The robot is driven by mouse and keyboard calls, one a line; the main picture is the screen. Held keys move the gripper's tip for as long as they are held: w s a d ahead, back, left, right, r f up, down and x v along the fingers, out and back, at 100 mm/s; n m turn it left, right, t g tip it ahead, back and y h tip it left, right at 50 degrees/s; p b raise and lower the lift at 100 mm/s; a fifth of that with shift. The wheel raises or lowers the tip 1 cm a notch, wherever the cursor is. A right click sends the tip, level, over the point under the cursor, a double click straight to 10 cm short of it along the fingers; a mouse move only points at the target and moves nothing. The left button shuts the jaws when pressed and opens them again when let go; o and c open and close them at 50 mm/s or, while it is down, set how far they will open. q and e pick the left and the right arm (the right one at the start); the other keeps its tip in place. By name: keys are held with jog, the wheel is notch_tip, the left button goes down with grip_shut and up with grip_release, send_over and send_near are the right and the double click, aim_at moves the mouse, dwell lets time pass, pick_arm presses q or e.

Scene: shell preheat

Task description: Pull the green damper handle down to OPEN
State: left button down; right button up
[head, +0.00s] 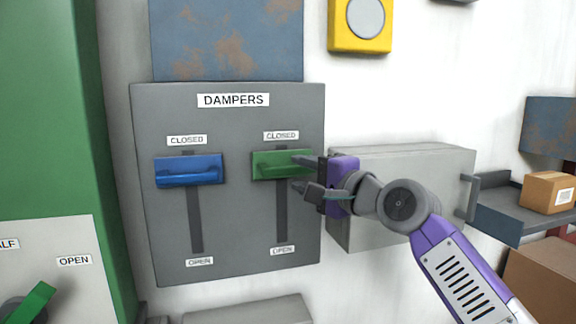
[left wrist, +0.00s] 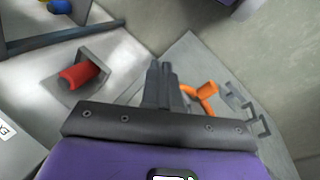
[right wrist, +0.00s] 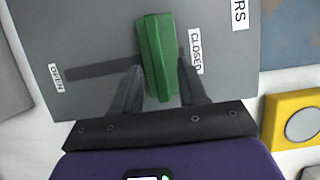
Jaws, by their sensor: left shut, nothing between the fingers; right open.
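The green damper handle (head: 272,165) is at the top of its vertical slot, beside the CLOSED label, on the grey DAMPERS panel (head: 222,240). The OPEN label (head: 282,251) is at the slot's bottom. My right gripper (head: 300,174) is open at the handle's right end. In the right wrist view the green handle (right wrist: 156,58) lies between the two open fingers (right wrist: 160,80); whether they touch it I cannot tell. My left gripper (left wrist: 162,72) is shut and empty in the left wrist view, away from the panel, and is outside the head view.
A blue damper handle (head: 189,170) is also at CLOSED, left of the green one. A grey box (head: 400,190) juts from the wall right of the panel, behind my right arm. A yellow box (head: 360,25) is above. Red (left wrist: 80,74) and orange (left wrist: 203,92) parts show near my left gripper.

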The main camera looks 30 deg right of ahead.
aim_at(292, 172)
jog(key=w, duration=0.4)
jog(key=shift+w+a+f+p, duration=0.1)
jog(key=shift+w+a+p, duration=0.2)
jog(key=shift+a+p, duration=0.1)
jog(key=shift+s, duration=0.1)
grip_shut()
